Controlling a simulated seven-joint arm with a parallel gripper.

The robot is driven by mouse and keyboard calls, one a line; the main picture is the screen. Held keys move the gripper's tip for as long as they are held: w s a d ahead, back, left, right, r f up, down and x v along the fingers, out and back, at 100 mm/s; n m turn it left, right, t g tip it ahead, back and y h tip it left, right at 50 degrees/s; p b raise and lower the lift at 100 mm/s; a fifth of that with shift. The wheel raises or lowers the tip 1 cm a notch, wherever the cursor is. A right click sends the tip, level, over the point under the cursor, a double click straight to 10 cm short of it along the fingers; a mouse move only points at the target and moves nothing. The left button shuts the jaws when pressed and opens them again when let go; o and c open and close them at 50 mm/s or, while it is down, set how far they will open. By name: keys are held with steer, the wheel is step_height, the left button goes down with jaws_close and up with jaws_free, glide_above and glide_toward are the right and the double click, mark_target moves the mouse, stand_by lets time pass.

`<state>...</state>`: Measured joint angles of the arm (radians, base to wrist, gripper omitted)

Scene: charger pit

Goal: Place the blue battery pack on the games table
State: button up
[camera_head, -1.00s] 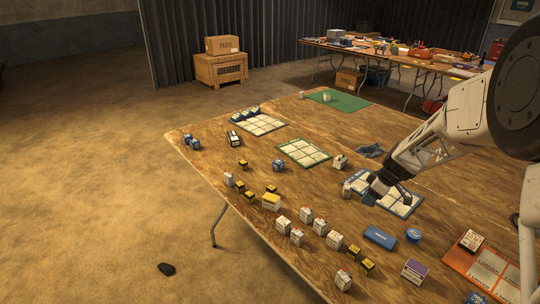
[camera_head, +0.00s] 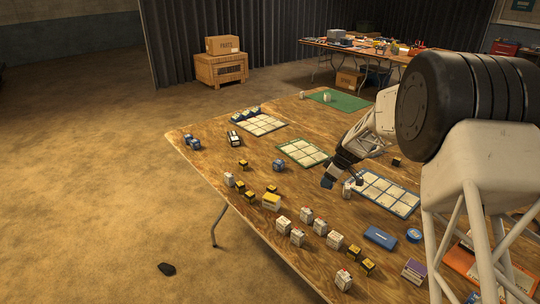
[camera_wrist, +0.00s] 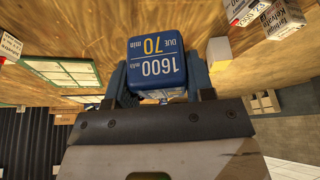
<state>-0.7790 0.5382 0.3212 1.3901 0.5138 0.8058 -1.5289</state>
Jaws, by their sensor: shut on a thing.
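The blue battery pack (camera_wrist: 156,62) fills the middle of the wrist view, its label reading 1600 mAh, due 70 min, upside down. My gripper (camera_wrist: 158,80) is shut on it, one dark blue finger on each side. In the head view my gripper (camera_head: 342,179) is over the wooden table (camera_head: 235,205), left of a blue-edged white grid mat (camera_head: 388,193); the held pack cannot be made out there. No label shows which surface is the games table; a second, cluttered table (camera_head: 335,45) stands at the back.
A green-edged grid mat (camera_head: 303,153) lies left of my gripper, and a white pack (camera_head: 347,189) stands close by it. Several yellow and white packs line the near edge, with a blue case (camera_head: 380,237) to their right. A green mat (camera_head: 345,100) lies at the far end.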

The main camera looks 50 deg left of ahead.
glide_above(321, 204)
steer(key=d, duration=0.1)
steer(key=shift+w+d+f, duration=0.1)
steer(key=shift+w+f, duration=0.05)
steer(key=shift+f, duration=1.4)
steer(key=shift+w+d+f, duration=0.1)
steer(key=shift+w+f, duration=0.05)
steer(key=shift+f, duration=1.4)
steer(key=shift+f, duration=1.9)
steer(key=shift+f, duration=0.1)
steer(key=o, duration=1.2)
steer(key=shift+c, duration=0.2)
steer(key=v, duration=1.2)
